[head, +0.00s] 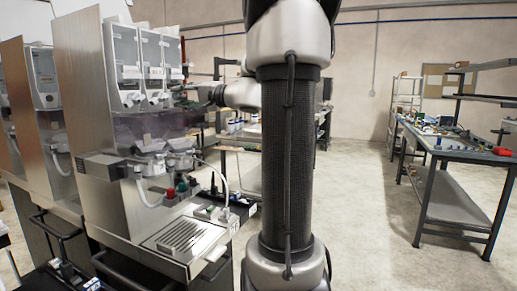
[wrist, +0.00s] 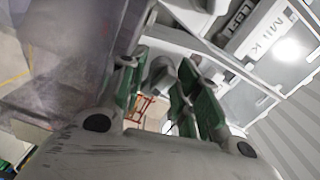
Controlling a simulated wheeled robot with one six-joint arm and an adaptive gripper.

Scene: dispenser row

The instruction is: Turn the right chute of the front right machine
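The front right machine (head: 85,110) stands at the left of the head view, with a row of three clear canisters (head: 152,65) above a tinted panel. My gripper (head: 208,96) is at the right side of this row, small and partly hidden in the head view. In the wrist view, its green-padded fingers (wrist: 165,68) are apart. A grey rounded chute piece (wrist: 160,75) shows in the gap between them, below a canister labelled MILK (wrist: 255,28). Whether the pads touch the chute cannot be told.
The tinted panel (wrist: 60,70) is close beside the left finger in the wrist view. Under the canisters are mixing bowls, hoses and a drip tray (head: 185,238). A workbench (head: 450,150) stands at the right, with open floor before it.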

